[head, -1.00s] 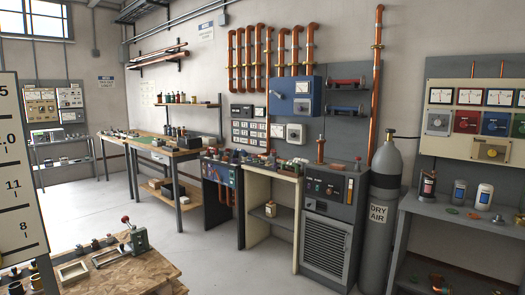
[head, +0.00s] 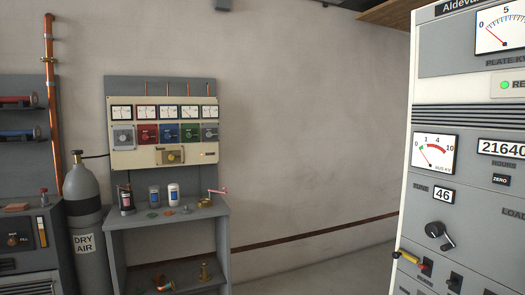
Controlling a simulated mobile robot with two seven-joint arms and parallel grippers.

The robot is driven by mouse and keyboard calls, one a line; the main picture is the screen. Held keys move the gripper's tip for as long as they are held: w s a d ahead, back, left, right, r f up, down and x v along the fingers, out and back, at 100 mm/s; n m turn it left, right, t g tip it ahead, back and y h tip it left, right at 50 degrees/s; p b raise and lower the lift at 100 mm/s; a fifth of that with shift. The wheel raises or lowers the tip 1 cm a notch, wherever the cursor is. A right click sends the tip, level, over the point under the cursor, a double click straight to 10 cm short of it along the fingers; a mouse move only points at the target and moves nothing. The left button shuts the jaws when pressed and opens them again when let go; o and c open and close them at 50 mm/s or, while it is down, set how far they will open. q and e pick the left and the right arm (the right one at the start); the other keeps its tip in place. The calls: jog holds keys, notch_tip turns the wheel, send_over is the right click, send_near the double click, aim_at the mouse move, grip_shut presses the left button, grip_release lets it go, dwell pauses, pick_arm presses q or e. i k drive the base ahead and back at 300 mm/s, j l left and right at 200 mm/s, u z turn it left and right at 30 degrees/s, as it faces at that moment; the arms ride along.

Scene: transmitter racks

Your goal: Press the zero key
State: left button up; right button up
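A small black key marked ZERO (head: 501,180) sits on the grey front of a transmitter rack (head: 470,185) at the right edge of the head view. It is just below the hours counter (head: 502,148), which reads 21640 as far as it shows; the counter runs to the picture's edge. Neither of my grippers shows in the head view.
A grey bench (head: 170,218) with jars and a meter panel (head: 165,134) stands left of centre, beside a dry air cylinder (head: 82,200). The floor between bench and rack is clear.

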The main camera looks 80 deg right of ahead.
aim_at(501, 179)
jog(key=z, duration=4.1)
